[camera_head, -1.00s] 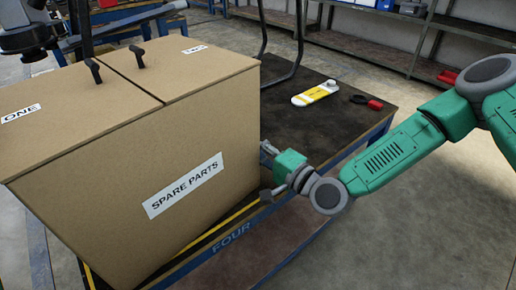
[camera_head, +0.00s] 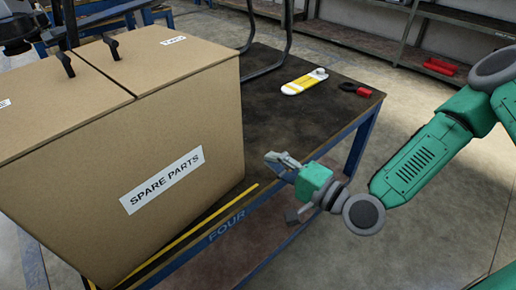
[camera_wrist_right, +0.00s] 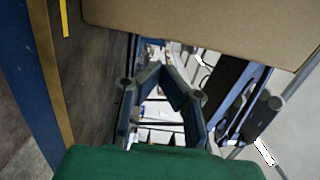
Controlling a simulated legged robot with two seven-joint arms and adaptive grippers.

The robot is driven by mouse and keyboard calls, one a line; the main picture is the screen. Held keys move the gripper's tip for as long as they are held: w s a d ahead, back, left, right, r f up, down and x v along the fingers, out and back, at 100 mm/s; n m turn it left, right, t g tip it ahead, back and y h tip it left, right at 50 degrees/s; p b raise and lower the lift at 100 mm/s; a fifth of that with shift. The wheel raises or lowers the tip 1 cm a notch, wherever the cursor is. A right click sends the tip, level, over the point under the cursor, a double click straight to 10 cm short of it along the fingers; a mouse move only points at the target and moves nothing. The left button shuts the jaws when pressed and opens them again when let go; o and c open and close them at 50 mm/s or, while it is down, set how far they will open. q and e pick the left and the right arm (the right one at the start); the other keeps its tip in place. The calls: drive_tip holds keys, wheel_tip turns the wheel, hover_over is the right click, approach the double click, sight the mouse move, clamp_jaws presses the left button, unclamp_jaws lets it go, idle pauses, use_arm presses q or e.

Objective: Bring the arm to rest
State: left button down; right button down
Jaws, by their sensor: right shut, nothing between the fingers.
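My right arm comes in from the right in the head view. Its right gripper (camera_head: 276,159) is beside the right side of a large cardboard box, apart from it, over the near edge of the workbench. It is shut and empty. In the right wrist view the two fingers (camera_wrist_right: 166,72) come together ahead of the green wrist. My left gripper is in neither view.
The cardboard box (camera_head: 190,125), labelled SPARE PARTS, stands on a dark workbench (camera_head: 285,125) marked FOUR. A yellow-and-white item (camera_head: 303,82) and red-handled pliers (camera_head: 367,91) lie at the back. Shelving (camera_head: 385,35) stands behind. Floor to the right is open.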

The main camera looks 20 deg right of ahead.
drive_tip(key=s+a+f+n+g+p, duration=0.45)
drive_tip(key=s+f+n+g, duration=0.25)
drive_tip(key=s+f+g, duration=0.45)
drive_tip(key=s+d+f+n+g+h+p, duration=0.2)
drive_tip(key=s+d+f+n+g+h, duration=0.2)
drive_tip(key=s+d, duration=0.7)
drive_tip(key=d+n+h, duration=0.1)
drive_tip(key=n+h, duration=0.1)
drive_tip(key=h, duration=0.1)
drive_tip(key=shift+s+h, duration=0.25)
drive_tip(key=shift+h, duration=0.15)
drive_tip(key=shift+a, duration=0.1)
